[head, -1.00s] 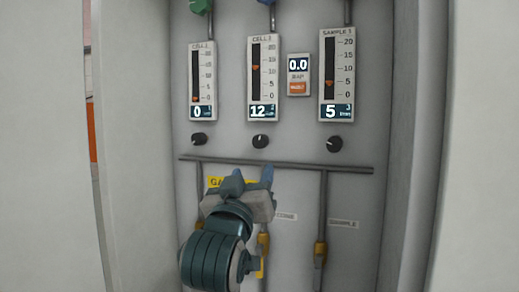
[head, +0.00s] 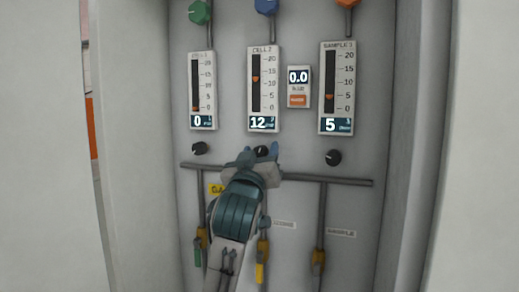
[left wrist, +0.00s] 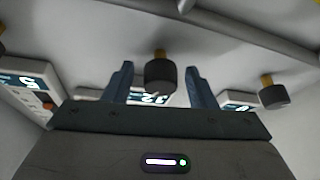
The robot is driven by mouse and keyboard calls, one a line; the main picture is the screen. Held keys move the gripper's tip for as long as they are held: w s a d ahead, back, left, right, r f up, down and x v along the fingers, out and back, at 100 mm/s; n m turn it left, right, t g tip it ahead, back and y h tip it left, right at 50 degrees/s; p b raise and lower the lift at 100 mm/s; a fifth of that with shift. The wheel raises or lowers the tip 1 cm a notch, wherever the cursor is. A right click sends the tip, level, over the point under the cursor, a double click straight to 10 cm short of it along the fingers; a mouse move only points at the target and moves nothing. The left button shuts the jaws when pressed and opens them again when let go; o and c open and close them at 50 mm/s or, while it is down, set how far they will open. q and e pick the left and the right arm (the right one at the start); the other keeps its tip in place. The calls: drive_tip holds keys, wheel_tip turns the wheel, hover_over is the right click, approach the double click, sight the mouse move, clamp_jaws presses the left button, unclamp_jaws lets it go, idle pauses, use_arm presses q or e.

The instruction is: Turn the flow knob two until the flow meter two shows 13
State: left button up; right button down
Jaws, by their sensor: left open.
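Flow meter two (head: 264,90), labelled CELL 2, is the middle meter in the head view and reads 12. Its black flow knob two (head: 261,151) sits just below it, partly covered by my left gripper. My left gripper (head: 260,152) is open, with one blue finger on each side of that knob. In the left wrist view the knob (left wrist: 160,75) hangs between the two spread fingers (left wrist: 156,82), with a gap on both sides. My right gripper is not in view.
The left meter (head: 202,91) reads 0, with its knob (head: 200,148) below. The right meter (head: 337,88) reads 5, with its knob (head: 333,157) below. A small 0.0 display (head: 298,86) sits between meters. A horizontal pipe (head: 330,180) runs below the knobs.

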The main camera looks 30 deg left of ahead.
use_arm(q)
drive_tip(key=c, duration=0.9)
drive_tip(key=shift+m+t+h, duration=0.3)
drive_tip(key=shift+m+h, duration=0.4)
drive_tip(key=shift+m, duration=0.9)
drive_tip(key=shift+c, duration=0.3)
drive_tip(key=o, duration=1)
drive_tip(key=shift+c, duration=0.2)
drive_tip(key=shift+s+f, duration=0.1)
drive_tip(key=b+v, duration=0.6)
drive_tip(key=v, duration=0.4)
drive_tip(key=shift+s+f, duration=0.15)
drive_tip(key=shift+s, duration=0.1)
